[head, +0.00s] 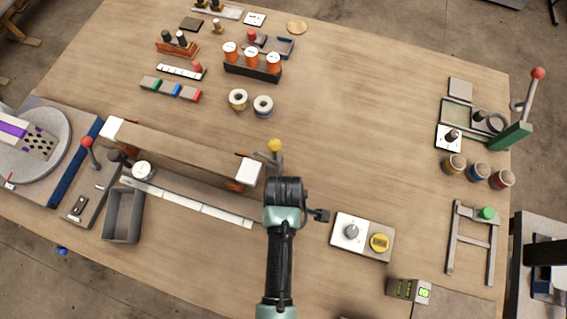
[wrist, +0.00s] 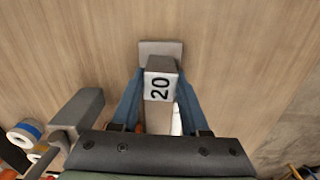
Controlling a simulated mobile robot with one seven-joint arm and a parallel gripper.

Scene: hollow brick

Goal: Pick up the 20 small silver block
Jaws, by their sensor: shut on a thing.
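The small silver block marked 20 (wrist: 160,87) is between the two blue fingers of my gripper (wrist: 159,76) in the wrist view. The fingers are shut on its sides, and the number faces the camera, turned sideways. A flat grey piece (wrist: 161,47) shows just beyond the block; I cannot tell if it is part of it. In the head view my arm covers the fingertips and the block, right of the long wooden beam.
A yellow-topped lever (head: 275,146) stands just beyond my wrist. A grey open bin (head: 123,216) is at left. The table middle (head: 360,120) is clear.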

